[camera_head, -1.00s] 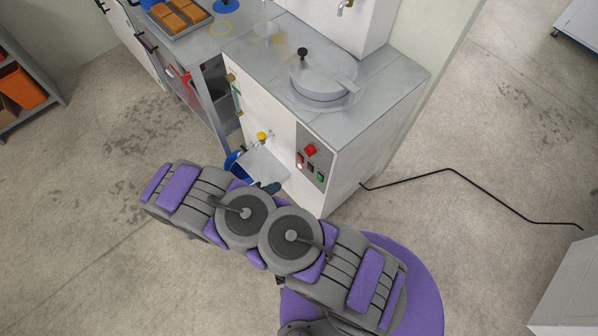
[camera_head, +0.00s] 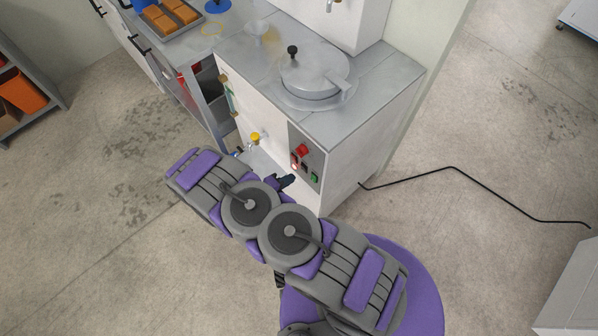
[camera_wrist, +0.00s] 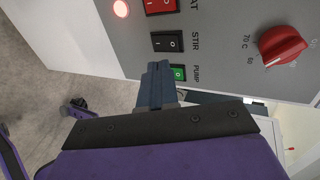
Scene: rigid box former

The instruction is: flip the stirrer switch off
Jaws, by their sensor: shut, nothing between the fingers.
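Contact cannot be told. In the head view my gripper (camera_head: 290,180) is low in front of the panel (camera_head: 317,163).
A red temperature knob (camera_wrist: 283,45) and a lit lamp (camera_wrist: 121,8) are also on the panel. The white cabinet (camera_head: 262,110) carries a lidded metal vessel (camera_head: 312,78) and a yellow-handled tap (camera_head: 254,138). A black cable (camera_head: 450,168) runs across the floor on the right.

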